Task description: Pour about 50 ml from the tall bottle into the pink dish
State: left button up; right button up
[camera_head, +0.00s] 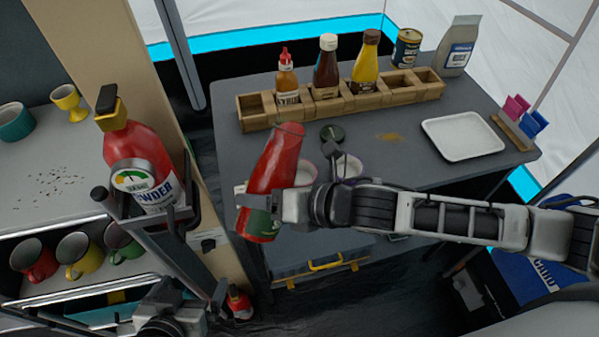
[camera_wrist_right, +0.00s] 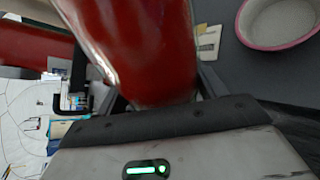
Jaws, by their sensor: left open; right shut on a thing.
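My right gripper (camera_head: 262,203) is shut on a tall red bottle (camera_head: 277,160) with green near its lower end. The bottle leans and is held over the table's front left part; it fills the upper middle of the right wrist view (camera_wrist_right: 150,45). Its mouth cannot be made out. A pink-rimmed dish (camera_wrist_right: 278,40) shows at the upper right of the wrist view, apart from the bottle. Two small pale bowls, one partly behind the bottle (camera_head: 306,173) and one beside it (camera_head: 349,166), show in the head view. My left gripper (camera_head: 148,208) is open and empty at the left.
A wooden rack (camera_head: 340,101) with several sauce bottles stands along the table's back. A white tray (camera_head: 462,138) lies at the right. A dark round item (camera_head: 332,133) lies behind the bowls. A mug shelf stands at far left.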

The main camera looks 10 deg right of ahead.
pick_arm(q)
jog(key=shift+d+f+b, duration=0.1)
jog(key=shift+f+b, duration=0.05)
jog(key=shift+b, duration=0.2)
pick_arm(e)
jog(key=shift+s+a+r+m+y, duration=0.1)
jog(key=shift+s+a+m+y, duration=0.1)
jog(key=shift+a+m+y, duration=0.1)
pick_arm(q)
jog(key=shift+f+b, duration=0.3)
jog(key=shift+b, duration=0.05)
pick_arm(e)
jog(key=shift+s+a+g, duration=0.15)
jog(key=shift+g, duration=0.15)
jog(key=shift+s+a+m+y, duration=0.1)
jog(key=shift+m+y, duration=0.2)
jog(key=shift+m, duration=0.1)
pick_arm(q)
jog(key=shift+w+d+b, duration=0.1)
jog(key=shift+w+b, duration=0.05)
jog(key=shift+b, duration=0.25)
pick_arm(e)
jog(key=shift+w+d+f, duration=0.2)
jog(key=shift+w+d, duration=0.1)
jog(key=shift+w, duration=0.05)
pick_arm(q)
jog(key=shift+f+b, duration=0.15)
jog(key=shift+b, duration=0.15)
pick_arm(e)
jog(key=shift+m, duration=0.3)
